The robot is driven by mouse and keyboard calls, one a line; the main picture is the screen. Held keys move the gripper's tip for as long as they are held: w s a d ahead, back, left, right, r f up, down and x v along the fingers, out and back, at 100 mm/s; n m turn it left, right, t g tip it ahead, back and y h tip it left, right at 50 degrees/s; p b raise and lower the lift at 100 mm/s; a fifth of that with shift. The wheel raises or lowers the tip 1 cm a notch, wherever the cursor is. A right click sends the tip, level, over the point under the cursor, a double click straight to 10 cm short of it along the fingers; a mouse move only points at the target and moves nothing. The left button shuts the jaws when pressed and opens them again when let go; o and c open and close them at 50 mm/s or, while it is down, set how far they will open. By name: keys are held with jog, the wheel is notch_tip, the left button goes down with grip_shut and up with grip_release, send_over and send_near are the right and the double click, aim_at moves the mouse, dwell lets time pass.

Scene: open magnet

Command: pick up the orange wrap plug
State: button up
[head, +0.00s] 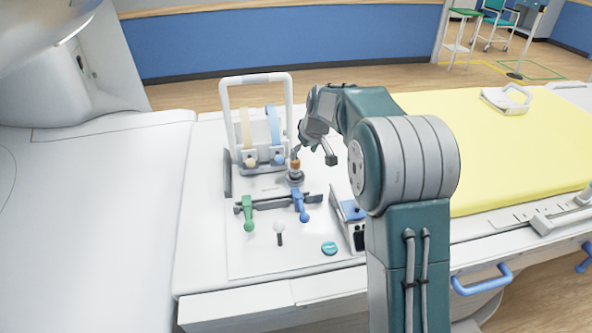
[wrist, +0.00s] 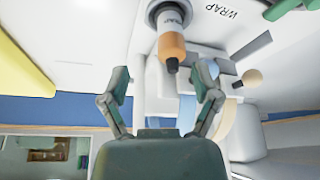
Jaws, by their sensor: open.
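The orange wrap plug (head: 295,164) stands upright in a round grey socket (head: 295,178) on the white panel. In the wrist view the orange plug (wrist: 172,46) has a dark tip and sits in the grey socket (wrist: 169,16), beside the printed word WRAP. My gripper (head: 314,155) is open and empty, just right of the plug in the head view. In the wrist view my gripper (wrist: 167,78) has its two fingers spread, with the plug lying beyond the fingertips and roughly centred between them. I see no contact.
A white upright frame (head: 290,95) with a beige strap (head: 247,130) and blue strap (head: 272,128) stands behind the plug. Green handle (head: 248,213), blue handle (head: 299,205), white knob (head: 279,228) and teal disc (head: 329,248) are in front. A yellow pad (head: 500,140) lies right.

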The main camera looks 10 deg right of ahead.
aim_at(293, 165)
jog(key=x, duration=0.2)
jog(key=a+x, duration=0.1)
jog(key=x, duration=0.3)
jog(key=shift+w+a+f, duration=0.1)
jog(key=shift+a+f, duration=0.2)
jog(key=shift+a, duration=0.05)
jog(key=shift+w+d+f, duration=0.1)
jog(key=shift+d, duration=0.25)
jog(key=shift+a, duration=0.3)
grip_shut()
